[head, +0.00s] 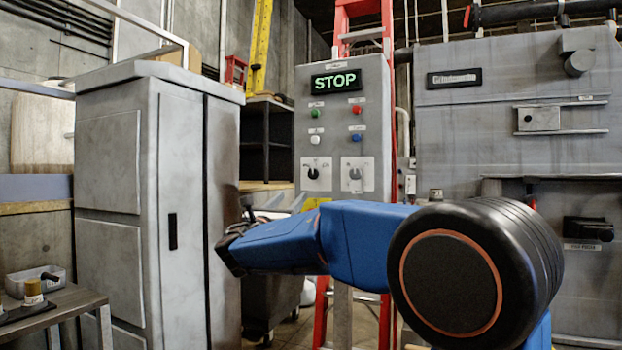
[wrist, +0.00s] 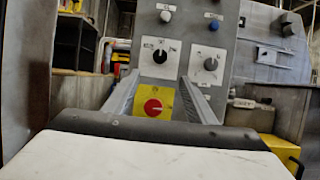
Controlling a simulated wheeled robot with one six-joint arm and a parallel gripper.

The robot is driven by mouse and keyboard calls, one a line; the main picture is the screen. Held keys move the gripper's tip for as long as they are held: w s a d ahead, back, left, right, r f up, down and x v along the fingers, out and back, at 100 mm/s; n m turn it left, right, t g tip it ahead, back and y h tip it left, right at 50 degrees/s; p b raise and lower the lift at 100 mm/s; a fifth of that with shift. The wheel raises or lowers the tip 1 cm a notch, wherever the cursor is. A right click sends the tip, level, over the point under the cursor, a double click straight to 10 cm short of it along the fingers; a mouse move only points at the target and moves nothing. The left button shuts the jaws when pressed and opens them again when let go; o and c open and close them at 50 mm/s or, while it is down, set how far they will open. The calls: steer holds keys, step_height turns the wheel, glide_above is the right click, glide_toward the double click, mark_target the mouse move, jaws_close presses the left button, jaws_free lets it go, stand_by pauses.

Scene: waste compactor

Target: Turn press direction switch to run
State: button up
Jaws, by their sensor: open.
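A grey control panel (head: 342,130) stands upright in the middle of the head view, its lit green display (head: 336,81) reading STOP. Low on it are two rotary switches on white plates: a black knob (head: 313,174) at left and a grey knob (head: 355,174) at right. Their labels are too small to read, so I cannot tell which is the press direction switch. In the wrist view the black knob (wrist: 160,57) and grey knob (wrist: 210,63) show beyond my gripper (wrist: 158,92). My gripper is open and empty, its fingers apart, touching neither knob.
A red knob on a yellow plate (wrist: 153,104) shows between my fingers, below the switches. Green, red, white and blue buttons sit above the switches. A tall grey cabinet (head: 140,190) stands left, and the grey compactor (head: 500,110) stands right.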

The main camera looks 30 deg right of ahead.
mark_target(312, 175)
steer(key=x, duration=1.7)
steer(key=shift+w+r, duration=0.1)
steer(key=shift+r, duration=0.1)
steer(key=c, duration=1)
